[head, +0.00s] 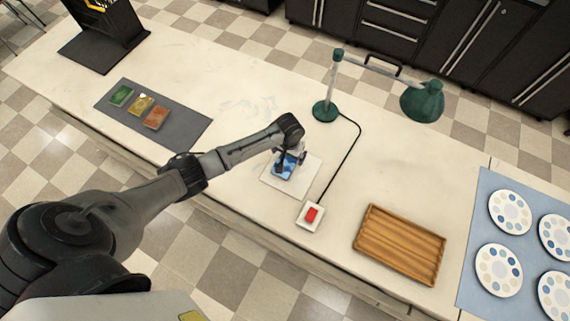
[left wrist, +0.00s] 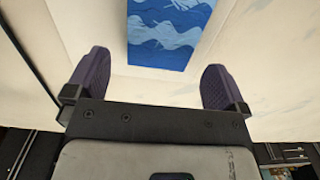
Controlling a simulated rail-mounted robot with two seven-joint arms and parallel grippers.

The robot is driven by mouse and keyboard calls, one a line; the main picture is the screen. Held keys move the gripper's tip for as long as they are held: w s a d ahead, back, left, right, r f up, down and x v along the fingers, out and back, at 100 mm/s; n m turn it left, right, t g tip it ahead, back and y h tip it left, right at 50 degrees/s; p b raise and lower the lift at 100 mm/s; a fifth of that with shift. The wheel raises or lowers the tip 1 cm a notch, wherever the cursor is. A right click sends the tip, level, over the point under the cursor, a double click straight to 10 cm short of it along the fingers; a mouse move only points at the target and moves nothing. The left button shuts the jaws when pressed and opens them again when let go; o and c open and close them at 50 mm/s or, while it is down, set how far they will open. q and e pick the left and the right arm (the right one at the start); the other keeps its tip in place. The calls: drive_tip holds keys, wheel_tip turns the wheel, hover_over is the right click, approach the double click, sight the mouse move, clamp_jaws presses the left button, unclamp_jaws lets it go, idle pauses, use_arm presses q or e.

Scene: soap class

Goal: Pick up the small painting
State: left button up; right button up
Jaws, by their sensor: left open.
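The small painting (head: 286,168) is a blue rectangle with wave-like patterns. It lies on a white square sheet (head: 308,182) on the counter, partly hidden by my gripper in the head view. In the left wrist view the painting (left wrist: 168,35) shows dark and light blue waves, ahead of and between my fingers. My left gripper (head: 290,160) is over the painting; in the left wrist view its two purple-padded fingers (left wrist: 158,80) are apart with nothing between their tips. I cannot tell whether it touches the painting. My right gripper is not in view.
A red switch box (head: 311,215) with a black cord sits near the sheet. A green lamp (head: 422,101) stands behind. A wooden tray (head: 400,244) and a blue mat (head: 483,215) with round palettes lie right. A grey mat (head: 184,128) with three coloured bars lies left.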

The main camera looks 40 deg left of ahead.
sight(288, 158)
use_arm(q)
drive_tip(key=shift+f, duration=1.5)
drive_tip(key=shift+c, duration=0.3)
drive_tip(key=c, duration=0.9)
drive_tip(key=shift+c, duration=0.2)
